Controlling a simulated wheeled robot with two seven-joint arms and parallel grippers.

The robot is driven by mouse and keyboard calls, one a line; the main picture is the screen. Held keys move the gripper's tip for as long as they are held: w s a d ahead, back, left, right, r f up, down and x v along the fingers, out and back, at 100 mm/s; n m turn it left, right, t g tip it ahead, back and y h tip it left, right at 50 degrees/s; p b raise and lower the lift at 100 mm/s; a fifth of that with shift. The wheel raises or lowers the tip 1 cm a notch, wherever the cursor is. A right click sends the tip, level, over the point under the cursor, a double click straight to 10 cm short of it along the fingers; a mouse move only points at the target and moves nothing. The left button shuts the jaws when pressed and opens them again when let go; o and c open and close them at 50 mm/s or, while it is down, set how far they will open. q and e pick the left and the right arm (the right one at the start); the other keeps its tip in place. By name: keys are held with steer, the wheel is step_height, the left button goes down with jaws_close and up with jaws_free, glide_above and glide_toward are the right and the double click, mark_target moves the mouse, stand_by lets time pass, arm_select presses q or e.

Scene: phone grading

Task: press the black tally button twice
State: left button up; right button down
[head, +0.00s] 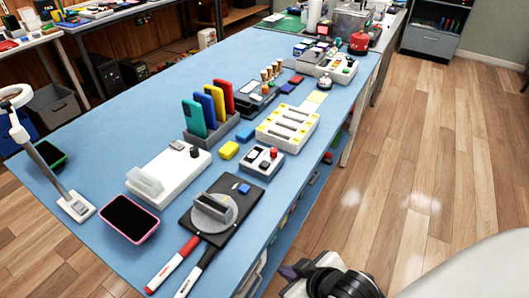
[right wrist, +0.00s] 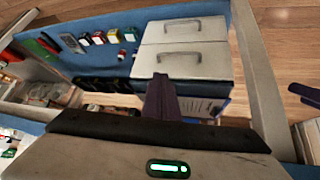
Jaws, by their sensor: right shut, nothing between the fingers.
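A small grey box (head: 261,162) stands near the right edge of the blue table in the head view. It carries a red knob (head: 273,152) and dark parts on its top; they are too small to tell which is the black tally button. My right gripper (head: 288,270) is low at the bottom of the head view, off the table's right edge and well apart from the box. In the right wrist view its dark fingers (right wrist: 161,98) are together and empty. My left gripper is not in view.
A black pad with a grey round stand (head: 214,212), a pink-edged phone (head: 130,218), two markers (head: 172,264) and a white device (head: 168,175) lie nearby. Coloured phones (head: 208,105) stand in a rack behind. A white unit with two handles (right wrist: 183,45) shows in the right wrist view.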

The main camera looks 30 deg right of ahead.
steer(key=w+d+r+n+t+h+p, duration=0.1)
steer(key=w+d+r+t, duration=0.3)
steer(key=r, duration=0.5)
steer(key=w+d+r+n+t+h, duration=0.1)
steer(key=w+r+t, duration=0.1)
steer(key=w+r, duration=0.55)
steer(key=w+d+r+n+t+h+p, duration=0.1)
steer(key=w+d+r+t+h, duration=0.2)
steer(key=r, duration=0.7)
steer(key=w+a+r+n+y, duration=0.3)
steer(key=a+r+n+y, duration=1)
steer(key=r+n+y, duration=0.45)
step_height(320, 180, down, 10)
steer(key=n+g, duration=0.7)
steer(key=n, duration=0.4)
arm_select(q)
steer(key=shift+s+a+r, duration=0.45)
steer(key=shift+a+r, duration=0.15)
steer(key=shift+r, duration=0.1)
arm_select(e)
steer(key=w+d+f+g+h, duration=0.2)
steer(key=d+f+h, duration=0.4)
steer(key=d, duration=0.5)
steer(key=shift+w+d+h, duration=0.2)
steer(key=shift+d+h, duration=0.05)
steer(key=shift+h, duration=0.6)
